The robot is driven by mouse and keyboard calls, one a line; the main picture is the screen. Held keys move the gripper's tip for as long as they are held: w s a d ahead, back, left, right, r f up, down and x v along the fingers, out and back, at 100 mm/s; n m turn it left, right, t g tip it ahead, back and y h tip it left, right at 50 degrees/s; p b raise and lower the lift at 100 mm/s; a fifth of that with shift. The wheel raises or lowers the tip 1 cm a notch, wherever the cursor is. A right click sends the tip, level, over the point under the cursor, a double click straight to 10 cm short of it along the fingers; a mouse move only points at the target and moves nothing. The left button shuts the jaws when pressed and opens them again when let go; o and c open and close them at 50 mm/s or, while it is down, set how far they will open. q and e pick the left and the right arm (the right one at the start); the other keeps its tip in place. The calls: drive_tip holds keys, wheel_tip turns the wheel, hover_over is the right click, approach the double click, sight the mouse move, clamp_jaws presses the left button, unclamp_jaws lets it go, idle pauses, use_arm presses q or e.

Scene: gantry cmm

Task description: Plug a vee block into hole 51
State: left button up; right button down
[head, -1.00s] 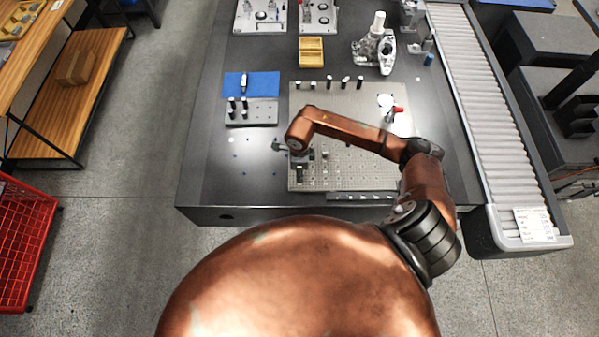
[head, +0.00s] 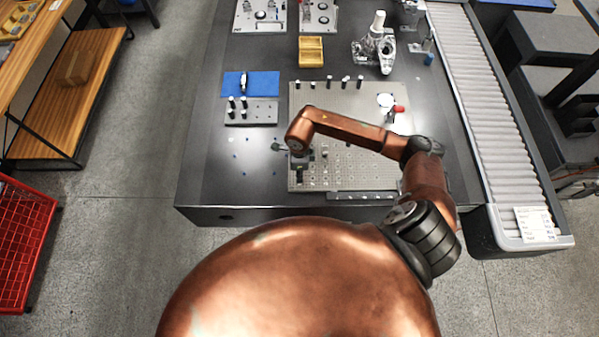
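The grey hole plate (head: 350,110) lies on the dark table, with rows of small holes and a few parts standing in it. My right arm reaches over it from the right. My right gripper (head: 299,172) points down over the plate's left front edge, mostly covered by my own wrist. Its fingers are too small to tell open from shut, or whether they hold anything. I cannot make out a vee block for certain, and hole 51 cannot be read. My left gripper is not in view.
Several black-and-white pins stand along the plate's back. A white round part with a red piece (head: 398,109) is at its right. A small rack (head: 262,113), blue mat (head: 262,84) and yellow tray (head: 311,59) lie nearby. A roller conveyor (head: 490,130) runs along the right.

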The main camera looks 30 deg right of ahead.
drive_tip(key=shift+f+b, duration=0.45)
drive_tip(key=shift+f, duration=0.2)
drive_tip(key=c, duration=1.6)
unclamp_jaws()
drive_tip(key=shift+r, duration=0.1)
wheel_tip(320, 180, up, 12)
drive_tip(key=shift+f, duration=0.1)
